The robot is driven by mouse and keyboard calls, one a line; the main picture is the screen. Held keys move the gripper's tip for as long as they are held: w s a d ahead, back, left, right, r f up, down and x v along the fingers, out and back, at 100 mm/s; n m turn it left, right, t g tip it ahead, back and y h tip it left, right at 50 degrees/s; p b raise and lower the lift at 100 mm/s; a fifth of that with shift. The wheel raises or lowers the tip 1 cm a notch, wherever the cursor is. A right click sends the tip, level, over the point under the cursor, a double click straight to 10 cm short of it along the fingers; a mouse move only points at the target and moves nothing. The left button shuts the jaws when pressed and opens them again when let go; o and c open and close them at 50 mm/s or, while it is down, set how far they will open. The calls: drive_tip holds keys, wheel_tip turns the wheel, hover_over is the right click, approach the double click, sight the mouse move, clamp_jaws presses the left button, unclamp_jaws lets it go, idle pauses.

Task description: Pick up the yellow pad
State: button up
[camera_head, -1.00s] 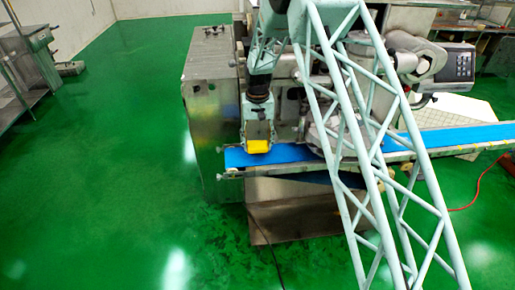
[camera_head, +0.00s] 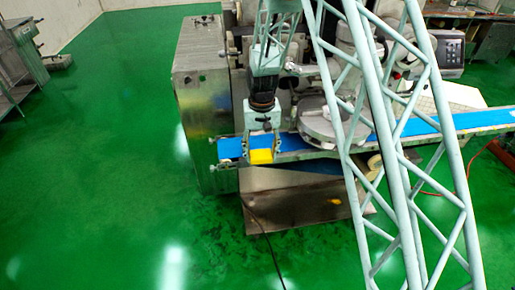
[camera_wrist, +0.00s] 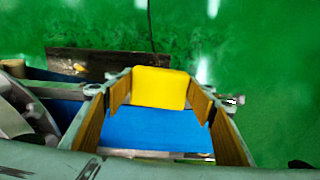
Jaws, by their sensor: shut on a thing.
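The yellow pad (camera_head: 261,157) is a small block held between the fingertips of my gripper (camera_head: 262,150), at the left end of the blue conveyor belt (camera_head: 231,147). In the wrist view the yellow pad (camera_wrist: 159,88) sits between the fingertips of my gripper (camera_wrist: 158,91), with a finger against each side. The blue belt (camera_wrist: 150,130) shows below it in that view. In the head view the pad overlaps the belt's front edge. I cannot tell how high it is above the belt.
The metal encrusting machine (camera_head: 200,85) stands behind and left of the belt. A round grey disc part (camera_head: 318,128) sits over the belt to the right of my gripper. Open green floor (camera_head: 110,150) lies left and in front. A metal tray (camera_head: 285,215) is below the belt.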

drive_tip(key=shift+s+d+r, duration=0.1)
drive_tip(key=shift+s+d, duration=0.1)
drive_tip(key=shift+s, duration=0.3)
drive_tip(key=shift+s+d, duration=0.15)
drive_tip(key=shift+s, duration=0.3)
drive_tip(key=shift+o, duration=1)
drive_tip(key=shift+c, duration=1.2)
drive_tip(key=shift+d, duration=0.75)
drive_tip(key=s+d+f, duration=0.1)
drive_tip(key=d, duration=0.8)
drive_tip(key=s+d+f+m+b, duration=0.1)
drive_tip(key=d, duration=0.8)
drive_tip(key=shift+s+f, duration=0.2)
drive_tip(key=shift+s, duration=0.05)
